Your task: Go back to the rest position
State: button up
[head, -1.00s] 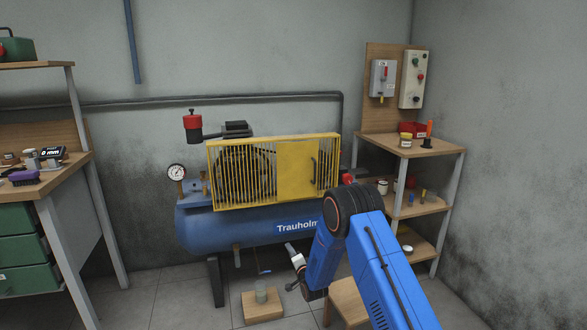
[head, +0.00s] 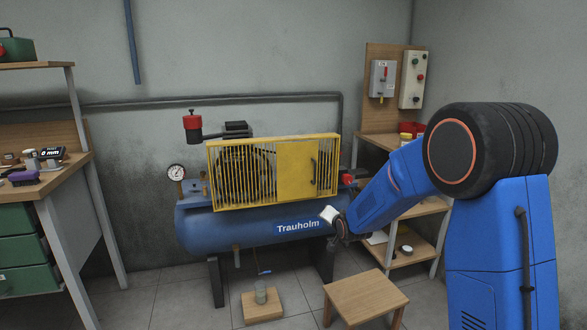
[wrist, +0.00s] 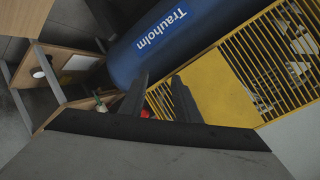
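My gripper (head: 329,215) is in front of the right end of the blue compressor tank (head: 255,228) in the head view, small and partly hidden by my own arm. In the wrist view, the two dark fingers of my gripper (wrist: 160,78) stand apart with an empty gap between them. The blue tank also shows beyond the fingertips in the wrist view (wrist: 150,50). The yellow belt guard (head: 297,170) sits on top of the tank, and it fills the right of the wrist view (wrist: 222,88).
A low wooden stool (head: 366,294) stands below my arm. A shelf (head: 412,258) stands at right, partly hidden by my arm. A workbench (head: 62,180) is at left.

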jog(key=s+d+r+n+g+h, duration=0.1)
jog(key=s+d+r, duration=0.3)
jog(key=s, duration=0.5)
jog(key=s+d+r+n+g, duration=0.1)
jog(key=s+d+r+g, duration=0.2)
jog(key=s, duration=0.6)
jog(key=s+d+r+n+h, duration=0.1)
jog(key=s+d+r, duration=0.35)
jog(key=s, duration=0.45)
jog(key=s+d+f+n+g, duration=0.1)
jog(key=s+d+g, duration=0.1)
jog(key=s, duration=1.2)
jog(key=s+d+f+n+g, duration=0.1)
jog(key=s+d+f+n, duration=0.1)
jog(key=s, duration=1.3)
jog(key=shift+s+d+f+g+h, duration=0.15)
jog(key=shift+s+d+g+h, duration=0.15)
jog(key=shift+d+g, duration=0.1)
